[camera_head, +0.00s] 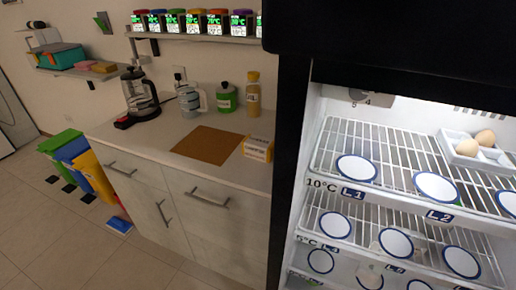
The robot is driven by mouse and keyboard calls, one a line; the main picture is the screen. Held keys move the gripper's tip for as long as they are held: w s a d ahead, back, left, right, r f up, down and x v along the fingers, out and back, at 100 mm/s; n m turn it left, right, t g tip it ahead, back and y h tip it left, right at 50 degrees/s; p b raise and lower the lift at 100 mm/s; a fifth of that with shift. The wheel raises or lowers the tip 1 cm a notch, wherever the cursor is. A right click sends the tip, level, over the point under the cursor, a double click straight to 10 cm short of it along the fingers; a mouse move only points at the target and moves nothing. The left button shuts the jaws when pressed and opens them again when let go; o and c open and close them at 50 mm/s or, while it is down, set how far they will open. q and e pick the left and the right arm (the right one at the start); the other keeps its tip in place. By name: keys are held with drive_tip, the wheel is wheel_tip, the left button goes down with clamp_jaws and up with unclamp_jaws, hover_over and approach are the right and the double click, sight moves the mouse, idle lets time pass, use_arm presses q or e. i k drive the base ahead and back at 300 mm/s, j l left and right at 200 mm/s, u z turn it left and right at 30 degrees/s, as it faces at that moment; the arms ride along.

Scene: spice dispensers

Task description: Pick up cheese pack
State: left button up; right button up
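A small yellow and white pack (258,149) sits on the counter (150,152), at the right edge of a brown mat (208,145) and close to the fridge. It may be the cheese pack; its print is too small to read. No other pack that could be cheese shows clearly. Neither of my grippers is in view.
The open fridge (310,170) stands at the right with wire shelves, labelled round markers and an egg tray (455,152). A coffee maker (140,93), a green container (227,97) and a yellow bottle (254,95) stand on the counter. The brown mat is bare.

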sight(261, 148)
drive_tip(key=i+j+z, duration=0.15)
drive_tip(key=j, duration=0.2)
drive_tip(key=i+j+z, duration=0.15)
drive_tip(key=j, duration=0.25)
drive_tip(key=i+j+z, duration=0.15)
drive_tip(key=j, duration=0.25)
drive_tip(key=i+j+z, duration=0.15)
drive_tip(key=j, duration=0.25)
drive_tip(key=k, duration=0.05)
